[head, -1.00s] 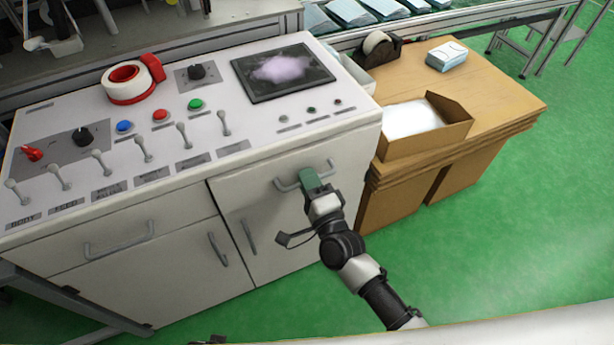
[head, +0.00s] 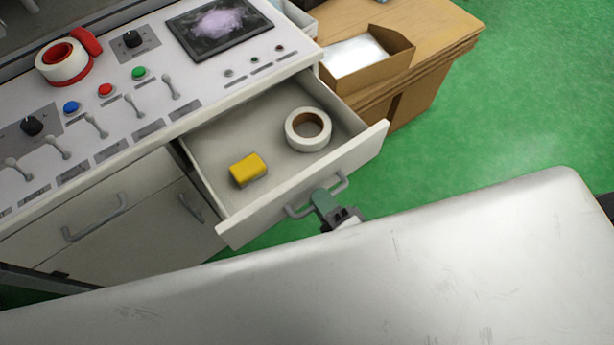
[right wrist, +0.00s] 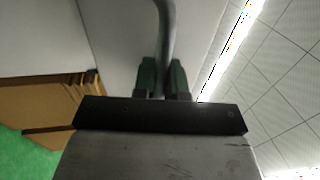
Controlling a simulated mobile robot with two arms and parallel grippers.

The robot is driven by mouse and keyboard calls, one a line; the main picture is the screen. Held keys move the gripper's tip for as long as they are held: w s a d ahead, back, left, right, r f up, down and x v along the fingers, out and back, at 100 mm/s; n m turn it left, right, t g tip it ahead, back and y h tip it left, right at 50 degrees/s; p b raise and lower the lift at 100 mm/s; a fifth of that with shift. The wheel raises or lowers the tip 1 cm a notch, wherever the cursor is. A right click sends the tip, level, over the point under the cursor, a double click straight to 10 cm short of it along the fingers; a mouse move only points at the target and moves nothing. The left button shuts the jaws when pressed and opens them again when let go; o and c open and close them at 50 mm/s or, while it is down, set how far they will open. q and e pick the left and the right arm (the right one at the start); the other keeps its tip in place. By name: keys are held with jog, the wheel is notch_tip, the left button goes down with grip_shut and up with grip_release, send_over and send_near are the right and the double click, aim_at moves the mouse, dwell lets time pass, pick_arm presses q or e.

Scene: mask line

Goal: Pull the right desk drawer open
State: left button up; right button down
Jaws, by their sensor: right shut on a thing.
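The right desk drawer (head: 365,142) stands pulled out from the white control desk, and its inside is visible. In it lie a yellow block (head: 248,169) and a white tape roll (head: 308,129). My right gripper (head: 324,202) is shut on the grey drawer handle (head: 299,212) at the drawer front. The right wrist view shows the green fingers on both sides of the handle bar (right wrist: 167,40). A large pale surface across the bottom of the head view hides most of my right arm. My left gripper is not in view.
The desk top (head: 200,88) carries switches, buttons, a dark screen (head: 219,24) and a red-and-white tape roll (head: 63,62). A wooden table with an open cardboard box (head: 385,62) stands at the right. Green floor is clear right of the drawer.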

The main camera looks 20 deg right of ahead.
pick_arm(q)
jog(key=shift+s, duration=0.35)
pick_arm(e)
jog(key=shift+v, duration=0.8)
jog(key=shift+r, duration=0.1)
jog(key=c, duration=1.2)
grip_release()
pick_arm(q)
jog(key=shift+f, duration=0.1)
pick_arm(e)
jog(key=shift+s, duration=0.1)
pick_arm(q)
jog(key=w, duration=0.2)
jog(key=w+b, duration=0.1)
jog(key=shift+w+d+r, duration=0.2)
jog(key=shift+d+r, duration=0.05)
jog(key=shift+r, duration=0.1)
pick_arm(e)
jog(key=v, duration=1)
jog(key=shift+s+d, duration=0.1)
jog(key=shift+s, duration=0.25)
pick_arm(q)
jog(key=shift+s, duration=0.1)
